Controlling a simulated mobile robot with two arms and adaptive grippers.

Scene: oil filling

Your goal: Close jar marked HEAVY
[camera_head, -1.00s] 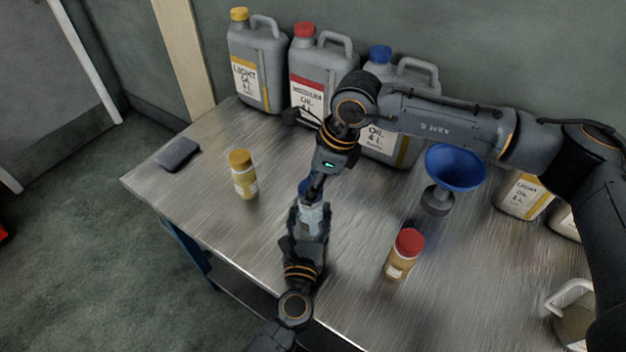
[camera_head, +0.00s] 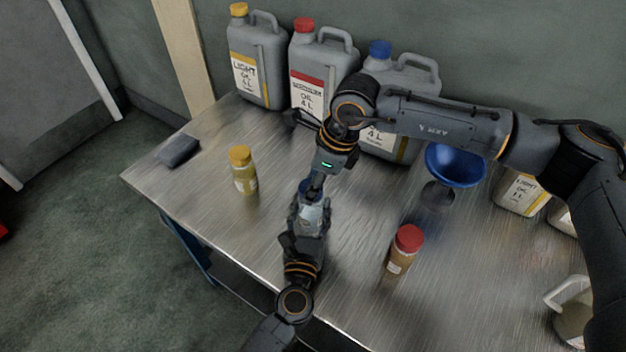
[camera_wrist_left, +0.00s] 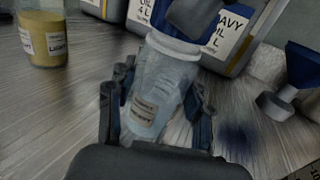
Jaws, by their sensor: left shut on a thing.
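The clear jar (camera_head: 311,214) stands near the front middle of the table. Its small label shows in the left wrist view (camera_wrist_left: 145,112), with lettering too blurred to read surely. My left gripper (camera_head: 310,222) is shut around the jar's body from the front; its fingers flank the jar in the wrist view (camera_wrist_left: 157,108). My right gripper (camera_head: 312,190) points down at the jar's top from above. A bit of blue (camera_head: 304,187) shows at the jar's top, partly hidden by that gripper. Whether the right fingers grip a lid is hidden.
A yellow-lidded jar (camera_head: 243,171) stands left and a red-lidded jar (camera_head: 404,251) right. A blue funnel (camera_head: 456,166) on a dark stand is farther right. Grey oil canisters (camera_head: 257,62) line the wall. A dark flat object (camera_head: 178,151) lies on the left of the table (camera_head: 215,225).

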